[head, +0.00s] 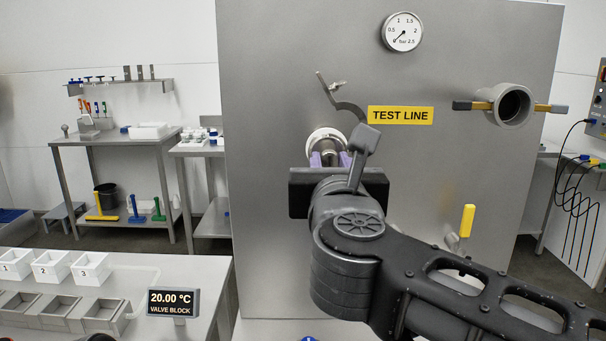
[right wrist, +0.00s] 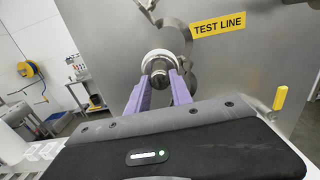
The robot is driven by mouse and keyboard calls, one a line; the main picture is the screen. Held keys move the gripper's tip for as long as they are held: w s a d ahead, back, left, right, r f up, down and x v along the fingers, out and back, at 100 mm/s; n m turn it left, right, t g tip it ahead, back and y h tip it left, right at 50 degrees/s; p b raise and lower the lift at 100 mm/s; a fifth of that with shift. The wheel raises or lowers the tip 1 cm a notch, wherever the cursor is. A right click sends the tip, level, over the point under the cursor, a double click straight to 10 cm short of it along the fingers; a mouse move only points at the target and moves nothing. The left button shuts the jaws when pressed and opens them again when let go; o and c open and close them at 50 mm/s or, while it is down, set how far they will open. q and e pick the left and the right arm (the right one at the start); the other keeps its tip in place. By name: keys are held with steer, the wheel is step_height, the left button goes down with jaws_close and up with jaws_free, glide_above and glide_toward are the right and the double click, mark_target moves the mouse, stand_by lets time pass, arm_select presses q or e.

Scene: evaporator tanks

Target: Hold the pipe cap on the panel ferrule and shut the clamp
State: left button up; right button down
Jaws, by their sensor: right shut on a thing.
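My right gripper (head: 329,160) is in front of the grey panel, its purple fingers (right wrist: 160,90) pointing at the panel ferrule (head: 326,136). The ferrule shows as a pale ring in the right wrist view (right wrist: 157,54). The fingers are shut on a small metal piece, the pipe cap (right wrist: 160,72), in front of the ring. Whether it touches the ferrule all round cannot be told. The clamp (head: 346,106) hangs open, one curved arm swung up and left above the ferrule; it also shows in the right wrist view (right wrist: 178,32).
A yellow TEST LINE label (head: 400,115) and a gauge (head: 402,32) are on the panel. A pipe stub with side handles (head: 512,105) juts out at right, a yellow-handled valve (head: 467,220) below. A bench with white bins (head: 90,268) stands at left.

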arm_select(q)
steer(key=shift+f+b, duration=0.3)
stand_by(0.8)
steer(key=shift+c, duration=0.3)
stand_by(0.8)
